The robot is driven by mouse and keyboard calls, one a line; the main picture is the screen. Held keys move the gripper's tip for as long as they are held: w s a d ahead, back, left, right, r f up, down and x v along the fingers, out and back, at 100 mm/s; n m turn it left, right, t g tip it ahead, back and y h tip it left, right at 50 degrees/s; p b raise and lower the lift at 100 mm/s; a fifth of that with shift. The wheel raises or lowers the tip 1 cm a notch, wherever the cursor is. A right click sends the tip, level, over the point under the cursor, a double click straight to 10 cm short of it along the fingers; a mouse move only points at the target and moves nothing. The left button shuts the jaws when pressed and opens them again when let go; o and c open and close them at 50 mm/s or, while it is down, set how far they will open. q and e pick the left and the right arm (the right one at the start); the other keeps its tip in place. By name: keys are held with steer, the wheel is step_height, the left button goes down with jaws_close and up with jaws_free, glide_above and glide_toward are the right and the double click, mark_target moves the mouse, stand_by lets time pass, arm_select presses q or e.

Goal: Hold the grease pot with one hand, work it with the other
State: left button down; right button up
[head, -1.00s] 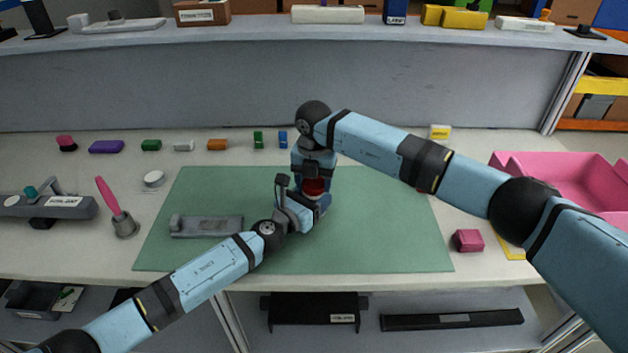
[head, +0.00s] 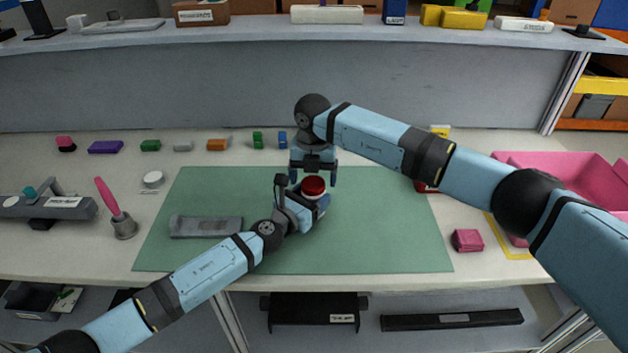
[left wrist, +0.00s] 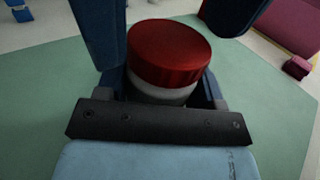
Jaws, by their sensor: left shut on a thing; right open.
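The grease pot (head: 313,188) is a white pot with a red lid, upright over the green mat (head: 390,235). My left gripper (head: 312,202) is shut around its body from the front. In the left wrist view the pot's red lid (left wrist: 170,52) is on, with a white band of body below it between my left fingers. My right gripper (head: 313,179) points down just above and behind the lid, its fingers open and apart. The dark blue fingers of my right gripper also show at the top of the left wrist view. The pot's base is hidden.
A grey bar-shaped part (head: 206,227) lies on the mat's left. A pink-handled brush (head: 113,208) stands in a grey holder. Small coloured blocks line the back. A pink bin (head: 572,178) and a pink block (head: 468,240) are at right. The mat's right side is clear.

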mark_target(314, 183)
step_height(314, 183, up, 3)
steer(key=shift+r, duration=0.1)
steer(key=shift+c, duration=0.4)
step_height(314, 183, up, 3)
steer(key=shift+w+r+n, duration=0.15)
steer(key=shift+r+n, duration=0.05)
steer(key=shift+n, duration=0.3)
steer(key=shift+f, duration=3.85)
steer(key=shift+c, duration=0.2)
steer(key=c, duration=0.9)
steer(key=n, duration=1.6)
